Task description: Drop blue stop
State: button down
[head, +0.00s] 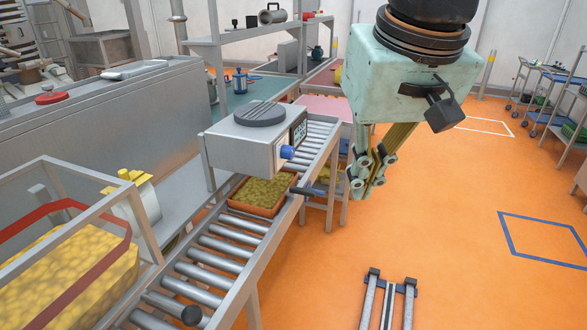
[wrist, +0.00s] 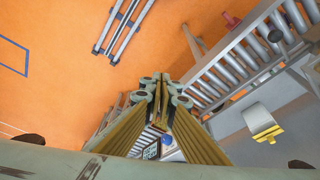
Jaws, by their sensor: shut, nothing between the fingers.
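A blue knob (head: 287,152) sticks out of the side of a grey box unit (head: 240,150) that stands over the roller conveyor. It also shows in the wrist view (wrist: 167,140), seen between my fingers and partly hidden by them. I cannot tell whether this knob is the blue stop. My gripper (head: 358,190) hangs to the right of the conveyor, pointing down, with its fingers together and empty. It appears apart from the knob. In the wrist view my gripper's fingertips (wrist: 161,80) meet, with orange floor and the conveyor beyond.
An orange-brown tray (head: 255,211) of yellow pieces sits on the conveyor (head: 222,247) below the box unit. A dark bar (head: 312,191) sticks out at the conveyor's side. A yellow-filled bin (head: 75,265) stands at the left. The orange floor right of the conveyor is mostly open.

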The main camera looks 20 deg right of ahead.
jog(key=w+d+m+g+p, duration=0.1)
jog(key=w+d+m+p, duration=0.15)
jog(key=w, duration=1.15)
jog(key=w+d+m+p, duration=0.1)
jog(key=w+d, duration=0.2)
jog(key=w, duration=1.2)
jog(key=w+d+f+m+p, duration=0.1)
jog(key=w+d+f+p, duration=0.1)
jog(key=w+f, duration=0.6)
jog(key=w+d+f+m+h+p, duration=0.1)
jog(key=w+d+f, duration=0.4)
jog(key=w, duration=0.9)
jog(key=shift+f+g+p, duration=0.3)
jog(key=shift+f+p, duration=0.2)
jog(key=shift+f, duration=1.15)
jog(key=shift+w, duration=0.1)
jog(key=shift+f, duration=0.15)
jog(key=x, duration=0.7)
jog(key=b+x, duration=0.1)
jog(key=x, duration=0.6)
jog(key=b+x, duration=0.1)
jog(key=x, duration=0.6)
jog(key=shift+s+a+f, duration=0.2)
jog(key=shift+s+f, duration=0.15)
jog(key=shift+f, duration=0.05)
jog(key=shift+s+a+f+b, duration=0.15)
jog(key=shift+f+b, duration=0.2)
jog(key=shift+f, duration=0.55)
